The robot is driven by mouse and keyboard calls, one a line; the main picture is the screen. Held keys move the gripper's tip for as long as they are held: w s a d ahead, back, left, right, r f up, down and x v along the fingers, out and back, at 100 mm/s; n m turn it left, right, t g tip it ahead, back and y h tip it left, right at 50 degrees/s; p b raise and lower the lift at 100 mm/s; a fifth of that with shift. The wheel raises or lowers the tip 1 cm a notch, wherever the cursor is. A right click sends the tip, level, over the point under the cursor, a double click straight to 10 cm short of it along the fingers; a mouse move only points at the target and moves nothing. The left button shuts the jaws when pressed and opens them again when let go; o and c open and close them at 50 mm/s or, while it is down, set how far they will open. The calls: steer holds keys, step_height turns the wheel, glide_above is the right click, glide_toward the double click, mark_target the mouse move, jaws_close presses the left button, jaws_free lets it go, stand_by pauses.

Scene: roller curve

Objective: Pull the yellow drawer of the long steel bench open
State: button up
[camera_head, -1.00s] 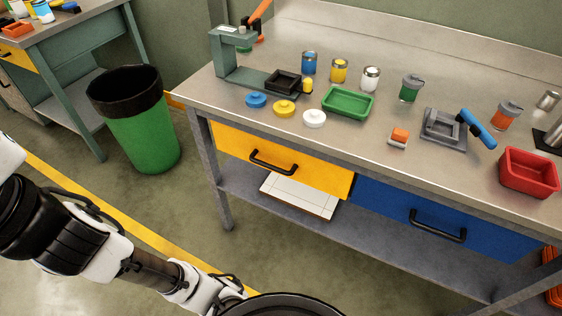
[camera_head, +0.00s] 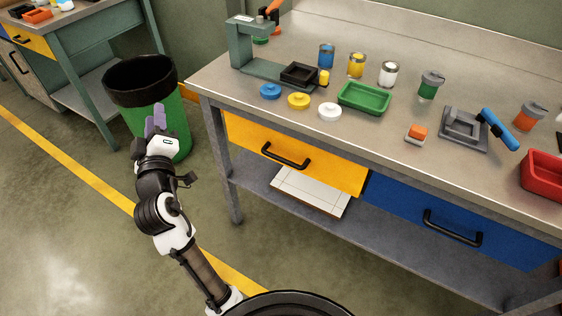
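The long steel bench (camera_head: 400,132) runs across the right side of the picture. Its yellow drawer (camera_head: 335,168) is under the left end of the top, with its front flush with the frame and a black bar handle (camera_head: 285,156). My gripper (camera_head: 156,118) is left of the drawer, in front of the green bin, pointing up in the picture and well apart from the handle. Its purple-grey fingers overlap from this angle, so I cannot see whether there is a gap. I see nothing held in it.
The green bin (camera_head: 178,122) with a black rim stands between the benches. A blue drawer (camera_head: 480,222) sits right of the yellow one. A white panel (camera_head: 312,192) lies on the lower shelf. Small containers and a green tray (camera_head: 364,98) stand on top. Floor in front is clear.

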steer(key=w+d+f+g+h, duration=0.3)
steer(key=d+f+h, duration=0.5)
steer(key=d+f, duration=0.5)
steer(key=m+g+h, duration=0.1)
steer(key=g+h, duration=0.2)
steer(key=h, duration=0.2)
glide_toward(281, 158)
steer(key=x, duration=0.3)
steer(key=p+x, duration=0.1)
steer(key=x, duration=0.6)
steer(key=shift+f+p, duration=0.3)
steer(key=shift+f, duration=0.1)
jaws_close()
